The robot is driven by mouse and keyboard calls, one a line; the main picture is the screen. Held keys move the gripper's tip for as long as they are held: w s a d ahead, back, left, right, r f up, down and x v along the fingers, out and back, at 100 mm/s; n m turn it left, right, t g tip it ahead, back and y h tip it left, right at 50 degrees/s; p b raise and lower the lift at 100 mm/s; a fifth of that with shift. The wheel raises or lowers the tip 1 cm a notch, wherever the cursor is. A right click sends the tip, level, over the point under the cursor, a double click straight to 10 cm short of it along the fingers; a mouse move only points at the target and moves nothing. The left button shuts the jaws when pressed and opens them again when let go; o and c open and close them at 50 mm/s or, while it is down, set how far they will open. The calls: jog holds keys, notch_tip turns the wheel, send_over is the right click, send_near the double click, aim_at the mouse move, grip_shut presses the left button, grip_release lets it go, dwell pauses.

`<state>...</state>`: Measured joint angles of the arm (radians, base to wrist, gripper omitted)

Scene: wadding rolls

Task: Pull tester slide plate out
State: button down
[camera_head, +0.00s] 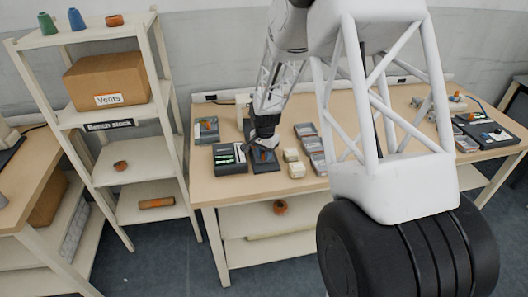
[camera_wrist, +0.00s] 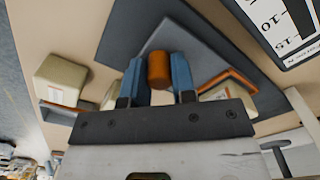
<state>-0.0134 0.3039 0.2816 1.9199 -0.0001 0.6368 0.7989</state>
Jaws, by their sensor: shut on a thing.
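The tester (camera_head: 265,160) is a dark grey flat unit on the wooden bench, left of centre in the head view. My gripper (camera_head: 264,147) is over it, pointing down. In the wrist view, my gripper (camera_wrist: 157,66) has its two blue fingers shut on an orange cylindrical knob (camera_wrist: 159,74). The knob shows in front of a dark grey plate (camera_wrist: 195,35), which appears to be the slide plate. The plate lies at an angle over another dark grey surface. The fingers and gripper body hide the knob's foot and part of the plate.
A black panel with a white scale (camera_wrist: 287,22) is at the wrist view's upper right. Pale blocks (camera_head: 294,168) and grey trays (camera_head: 312,150) stand to the right. The bench's front edge is close.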

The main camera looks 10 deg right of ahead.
jog(key=c, duration=0.9)
grip_release()
jog(key=shift+r, duration=0.1)
jog(key=shift+r, duration=3.8)
